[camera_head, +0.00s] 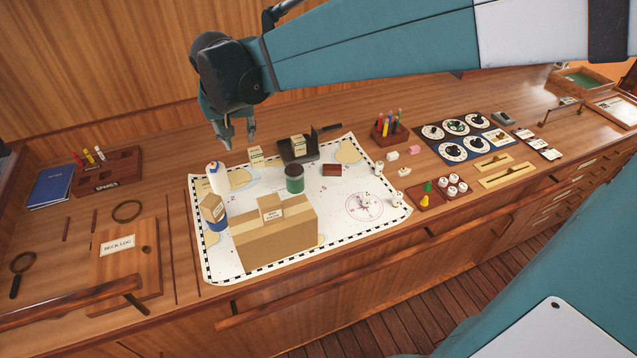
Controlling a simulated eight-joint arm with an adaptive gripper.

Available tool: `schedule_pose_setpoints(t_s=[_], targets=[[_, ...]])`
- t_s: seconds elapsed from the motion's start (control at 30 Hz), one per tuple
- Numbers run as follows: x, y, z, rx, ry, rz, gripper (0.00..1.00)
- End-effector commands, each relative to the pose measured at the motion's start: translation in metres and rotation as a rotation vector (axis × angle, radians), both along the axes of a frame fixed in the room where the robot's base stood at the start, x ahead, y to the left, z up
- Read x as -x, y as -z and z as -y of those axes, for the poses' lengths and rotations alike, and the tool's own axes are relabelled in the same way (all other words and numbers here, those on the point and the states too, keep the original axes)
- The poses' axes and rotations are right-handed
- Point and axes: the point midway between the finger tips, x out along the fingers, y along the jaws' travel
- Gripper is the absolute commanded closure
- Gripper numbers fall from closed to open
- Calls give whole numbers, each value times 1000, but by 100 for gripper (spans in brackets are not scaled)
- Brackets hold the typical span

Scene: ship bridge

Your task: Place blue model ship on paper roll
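My gripper (238,142) hangs above the back of the chart, pointing down. Its two fingers are apart with nothing visible between them. I cannot make out a blue model ship or a paper roll with certainty. A white upright cylinder with an orange mark (217,178) stands below and left of my gripper, apart from it. In front of it is a small tan box (212,207) with something blue (217,224) beneath it. The large cardboard box (275,238) hides part of the chart behind it.
The chart (212,268) also bears a dark green jar (294,178), a dark tray (299,156) and dice. A pen holder (389,134) and gauge panel (468,134) are right.

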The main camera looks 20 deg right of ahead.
Motion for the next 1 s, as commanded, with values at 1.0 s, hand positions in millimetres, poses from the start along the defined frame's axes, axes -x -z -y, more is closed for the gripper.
schedule_pose_setpoints(t_s=[1.0], targets=[[191, -16, 106, 16, -164, 108, 71]])
